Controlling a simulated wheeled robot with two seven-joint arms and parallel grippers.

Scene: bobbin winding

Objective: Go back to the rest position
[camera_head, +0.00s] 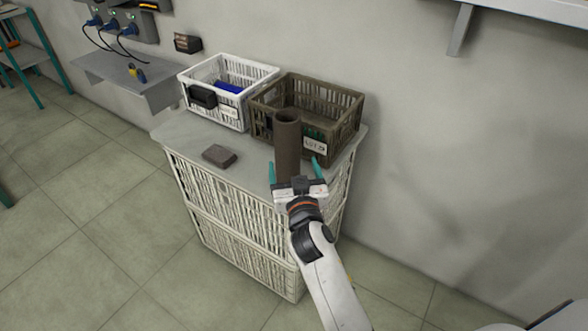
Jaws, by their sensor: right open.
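My right gripper (295,171) is open, its two teal fingers spread apart at the front right of the grey-topped cabinet (184,131). A dark brown hollow tube (287,145) stands upright just beyond the fingers, in front of the brown crate. In the picture its lower end comes down between the fingers. I cannot tell whether the fingers touch it, and its base is hidden by the gripper. My left gripper is not in view.
A white crate (262,73) with blue and black items and a brown crate (357,108) with a label stand at the cabinet's back. A dark block (219,156) lies at the front left. A grey wall shelf (160,97) is further left. The tiled floor is clear.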

